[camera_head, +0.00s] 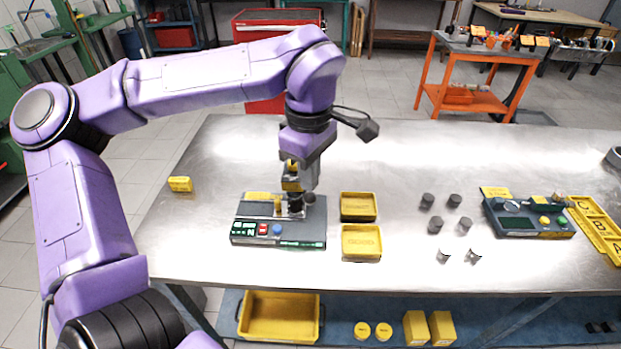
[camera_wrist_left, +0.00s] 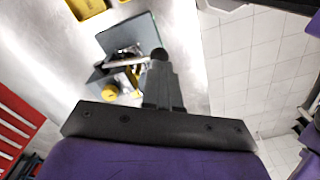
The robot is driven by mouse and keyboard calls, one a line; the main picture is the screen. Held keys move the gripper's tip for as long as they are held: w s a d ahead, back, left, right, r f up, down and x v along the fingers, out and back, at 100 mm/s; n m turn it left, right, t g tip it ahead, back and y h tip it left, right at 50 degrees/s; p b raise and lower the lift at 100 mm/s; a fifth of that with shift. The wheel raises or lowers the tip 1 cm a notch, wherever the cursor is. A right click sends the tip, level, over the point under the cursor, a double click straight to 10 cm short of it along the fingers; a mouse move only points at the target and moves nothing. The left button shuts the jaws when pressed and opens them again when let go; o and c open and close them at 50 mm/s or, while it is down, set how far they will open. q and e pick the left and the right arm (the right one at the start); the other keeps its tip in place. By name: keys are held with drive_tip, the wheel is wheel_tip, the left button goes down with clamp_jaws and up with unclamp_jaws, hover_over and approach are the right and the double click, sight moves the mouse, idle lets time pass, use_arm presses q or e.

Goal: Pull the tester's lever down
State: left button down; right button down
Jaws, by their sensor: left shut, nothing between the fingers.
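The tester (camera_head: 315,236) is a grey box with coloured buttons on its front, at the left-middle of the metal table. A dark round knob (camera_head: 309,198), which looks like the end of its lever, stands at its right rear side. My left gripper (camera_head: 294,208) points down over the tester, close to the knob. In the left wrist view, the shut fingers (camera_wrist_left: 163,80) reach towards the tester (camera_wrist_left: 143,32), and the dark knob (camera_wrist_left: 159,54) shows right at their tips. I cannot tell whether they touch. The lever's shaft is mostly hidden. My right gripper is out of view.
Two yellow trays (camera_head: 361,254) sit just right of the tester. Several dark cylinders (camera_head: 436,224) stand farther right, before another grey device (camera_head: 508,222) and a yellow sorting tray (camera_head: 600,236). A small yellow block (camera_head: 180,184) lies at the left edge. The table's back middle is clear.

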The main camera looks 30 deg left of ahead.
sight(309, 196)
use_arm(q)
drive_tip(key=shift+f+b, duration=0.45)
drive_tip(key=shift+f, duration=1.1)
drive_tip(key=shift+s+d+f+b, duration=0.1)
drive_tip(key=shift+s+f+b, duration=0.1)
drive_tip(key=shift+f, duration=0.2)
drive_tip(key=shift+s+d+f+b, duration=0.1)
drive_tip(key=shift+f+b, duration=0.05)
drive_tip(key=shift+f, duration=0.2)
drive_tip(key=shift+f, duration=0.85)
drive_tip(key=shift+b, duration=0.3)
drive_tip(key=shift+f, duration=0.85)
